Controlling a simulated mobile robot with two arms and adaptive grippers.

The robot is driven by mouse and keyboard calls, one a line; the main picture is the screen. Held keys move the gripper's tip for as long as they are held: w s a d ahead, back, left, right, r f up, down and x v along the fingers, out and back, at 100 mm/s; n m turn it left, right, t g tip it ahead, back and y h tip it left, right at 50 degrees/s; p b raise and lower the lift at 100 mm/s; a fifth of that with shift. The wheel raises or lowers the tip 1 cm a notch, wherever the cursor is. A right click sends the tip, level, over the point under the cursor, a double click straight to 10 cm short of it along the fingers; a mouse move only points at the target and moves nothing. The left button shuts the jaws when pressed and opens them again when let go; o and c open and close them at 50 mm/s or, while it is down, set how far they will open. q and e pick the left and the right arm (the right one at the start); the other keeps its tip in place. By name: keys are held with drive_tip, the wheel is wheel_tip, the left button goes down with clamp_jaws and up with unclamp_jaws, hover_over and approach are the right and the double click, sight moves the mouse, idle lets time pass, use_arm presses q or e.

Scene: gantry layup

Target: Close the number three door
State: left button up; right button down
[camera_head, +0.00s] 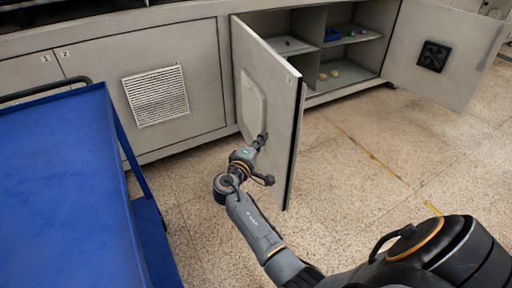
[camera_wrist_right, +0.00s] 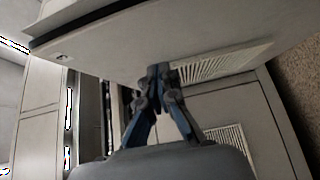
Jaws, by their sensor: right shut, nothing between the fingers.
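A grey cabinet door (camera_head: 268,105) stands open, swung out from the cabinet front. No number can be read on it. My right gripper (camera_head: 263,137) is at the lower part of the door's left-hand face, below a raised panel. In the right wrist view, the right gripper (camera_wrist_right: 158,72) has its fingertips together with nothing between them, and the door (camera_wrist_right: 130,40) spans the top of the picture. The fingertips look close to or against the door; I cannot tell if they touch. My left gripper is not in view.
Closed doors marked 1 and 2 (camera_head: 150,85) are left of the open door. Another open door (camera_head: 445,50) is at the right. The shelves (camera_head: 345,75) between hold small items. A blue cart (camera_head: 60,190) stands at the left. The floor (camera_head: 350,170) beside the open door is clear.

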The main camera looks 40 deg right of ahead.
sight(283, 123)
drive_tip(key=shift+w+d, duration=0.2)
drive_tip(key=shift+d, duration=1.65)
drive_tip(key=shift+w+d, duration=0.2)
drive_tip(key=shift+d, duration=1.65)
